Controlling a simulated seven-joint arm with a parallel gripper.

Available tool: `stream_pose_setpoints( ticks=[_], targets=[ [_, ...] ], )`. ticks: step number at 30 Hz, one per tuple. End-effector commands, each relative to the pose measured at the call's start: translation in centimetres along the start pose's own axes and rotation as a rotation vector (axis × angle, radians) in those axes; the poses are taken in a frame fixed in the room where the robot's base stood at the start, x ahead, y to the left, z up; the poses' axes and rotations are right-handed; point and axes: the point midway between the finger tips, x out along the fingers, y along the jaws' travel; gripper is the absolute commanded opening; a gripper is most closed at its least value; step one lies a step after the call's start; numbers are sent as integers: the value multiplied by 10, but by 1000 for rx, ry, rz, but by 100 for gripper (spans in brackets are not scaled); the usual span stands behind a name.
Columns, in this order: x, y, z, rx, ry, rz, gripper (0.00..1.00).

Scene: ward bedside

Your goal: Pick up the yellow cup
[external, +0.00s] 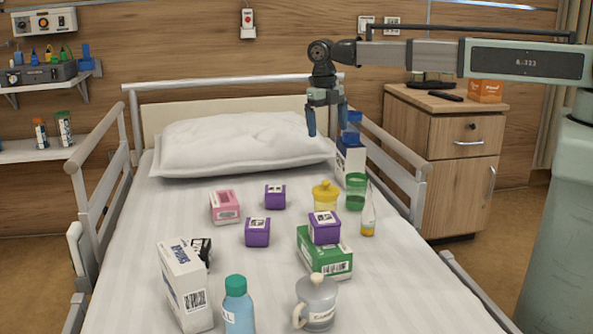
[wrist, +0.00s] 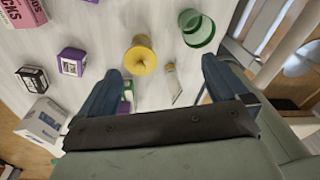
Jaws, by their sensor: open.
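The yellow cup (external: 325,197) stands upright on the bed, right of centre, with a yellow knobbed lid on it. The wrist view shows the yellow cup (wrist: 140,61) from above, ahead of and between the fingers, nearer the left one. My gripper (external: 325,120) is open and empty, high above the bed near the pillow's right end. Its two blue fingers (wrist: 162,75) are spread wide in the wrist view and do not touch the cup.
A green cup (external: 356,191) and a clear tapered container (external: 368,214) stand right of the yellow cup. A purple box (external: 324,228) sits on a green box (external: 325,257) in front. A tall blue-and-white box (external: 350,160) stands behind, near the bed rail (external: 385,148).

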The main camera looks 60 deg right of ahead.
Motion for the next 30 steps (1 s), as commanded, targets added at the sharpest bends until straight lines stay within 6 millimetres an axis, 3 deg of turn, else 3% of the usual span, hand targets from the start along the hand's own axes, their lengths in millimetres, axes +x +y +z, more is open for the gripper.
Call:
stream_pose_setpoints(
  ticks=[3, 9, 22, 30],
  targets=[
    [19, 23, -30, -50, 9, -14, 100],
    [52, 46, -72, -56, 4, -19, 100],
    [57, 54, -59, 226, -73, 66, 100],
    [91, 56, -56, 233, -71, 64, 100]
  ],
)
